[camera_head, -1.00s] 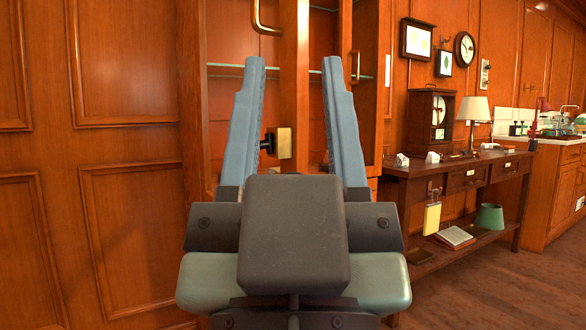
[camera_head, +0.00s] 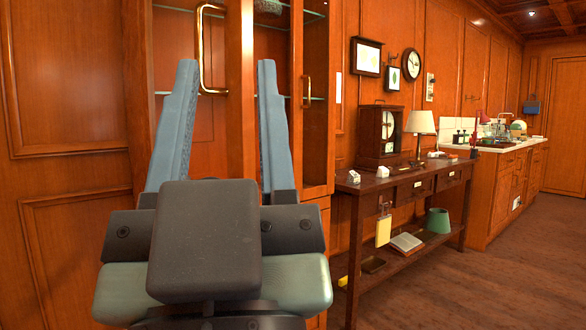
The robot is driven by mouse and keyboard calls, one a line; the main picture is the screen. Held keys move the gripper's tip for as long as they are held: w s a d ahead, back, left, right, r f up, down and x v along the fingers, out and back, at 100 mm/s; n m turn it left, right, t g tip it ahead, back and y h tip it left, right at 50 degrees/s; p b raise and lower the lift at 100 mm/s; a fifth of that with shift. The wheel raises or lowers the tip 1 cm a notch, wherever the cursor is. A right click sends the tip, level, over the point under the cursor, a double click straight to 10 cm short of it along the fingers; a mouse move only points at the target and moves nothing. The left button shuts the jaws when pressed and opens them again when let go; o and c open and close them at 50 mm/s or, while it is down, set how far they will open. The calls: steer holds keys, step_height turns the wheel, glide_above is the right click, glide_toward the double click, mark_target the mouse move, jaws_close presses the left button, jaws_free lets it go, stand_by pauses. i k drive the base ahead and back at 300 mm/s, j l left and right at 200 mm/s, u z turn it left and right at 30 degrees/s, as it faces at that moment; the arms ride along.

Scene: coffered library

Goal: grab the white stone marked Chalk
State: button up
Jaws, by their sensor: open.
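My gripper (camera_head: 227,68) is open, its two blue-grey fingers pointing up and forward in front of a wooden cabinet with glass shelves. Nothing shows between the fingers. A small white block (camera_head: 354,177) lies on the near end of the dark side table, right of my gripper and well apart from it. A second small white piece (camera_head: 382,175) lies just beside it. Both are too small for any marking to be read, so I cannot tell whether either is the stone marked Chalk.
The cabinet (camera_head: 315,150) has brass handles, and a grey rough item (camera_head: 268,6) sits on its upper shelf. The side table (camera_head: 405,185) also bears a lamp (camera_head: 421,125) and a wooden clock case (camera_head: 378,135). A counter (camera_head: 500,150) stands beyond. The floor at right is clear.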

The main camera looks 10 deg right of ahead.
mark_target(382, 171)
steer(key=i+l, duration=0.1)
steer(key=l, duration=0.4)
steer(key=i+l, duration=0.1)
steer(key=l, duration=0.95)
steer(key=i+l, duration=0.85)
steer(key=i, duration=0.25)
steer(key=i+l, duration=0.45)
steer(key=i, duration=0.15)
steer(key=i+l, duration=0.1)
steer(key=i, duration=0.25)
steer(key=i+l, duration=0.1)
steer(key=i, duration=0.25)
